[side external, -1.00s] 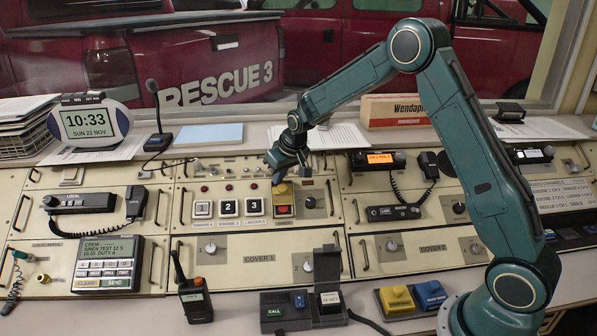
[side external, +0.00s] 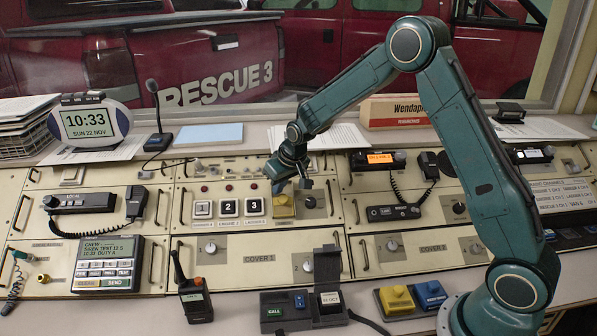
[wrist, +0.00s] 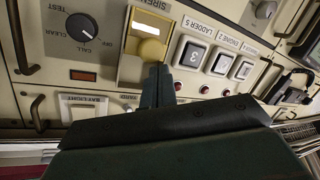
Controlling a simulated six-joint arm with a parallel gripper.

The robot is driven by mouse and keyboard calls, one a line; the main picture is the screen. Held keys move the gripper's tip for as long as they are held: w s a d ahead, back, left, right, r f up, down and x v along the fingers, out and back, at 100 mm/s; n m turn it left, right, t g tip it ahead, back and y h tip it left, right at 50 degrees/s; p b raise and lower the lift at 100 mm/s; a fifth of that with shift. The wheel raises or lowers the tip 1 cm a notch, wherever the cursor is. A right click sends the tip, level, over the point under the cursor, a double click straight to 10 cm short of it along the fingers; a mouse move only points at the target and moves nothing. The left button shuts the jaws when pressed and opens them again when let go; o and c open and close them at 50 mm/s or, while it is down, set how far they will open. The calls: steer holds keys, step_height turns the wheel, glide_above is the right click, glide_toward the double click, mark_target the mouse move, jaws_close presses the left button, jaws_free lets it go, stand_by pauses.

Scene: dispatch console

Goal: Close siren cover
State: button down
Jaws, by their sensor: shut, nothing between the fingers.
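The siren cover (side external: 284,209) is a yellow flap to the right of the numbered buttons 1, 2 and 3. My gripper (side external: 278,188) is shut and empty, pointing down at the far edge of the cover. In the wrist view the shut fingertips (wrist: 158,72) are right at the knob; I cannot tell whether they touch.
Numbered buttons (side external: 229,208) sit left of the cover, and a rotary CALL/CLEAR knob (side external: 310,202) sits close on its right. Metal drawer handles (side external: 330,197) stand out from the console. Radios with coiled cords (side external: 393,212) lie further right.

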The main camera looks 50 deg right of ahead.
mark_target(274, 198)
steer(key=shift+w+d+r, duration=0.1)
steer(key=shift+w+r, duration=0.2)
steer(key=shift+w, duration=0.05)
steer(key=shift+w+d+r, duration=0.2)
steer(key=shift+w+r, duration=0.65)
steer(key=shift+w, duration=0.15)
steer(key=v, duration=1)
steer(key=s+a+r, duration=0.3)
steer(key=s+r, duration=0.2)
steer(key=s, duration=0.4)
steer(key=s+a+r, duration=0.2)
steer(key=s+r, duration=0.2)
steer(key=s, duration=0.6)
steer(key=s+a+f+n, duration=0.1)
steer(key=s+a+f, duration=0.1)
steer(key=s, duration=1.4)
steer(key=shift+s+a+n+y, duration=0.25)
steer(key=shift+s+n+y, duration=0.05)
steer(key=shift+n+y, duration=0.1)
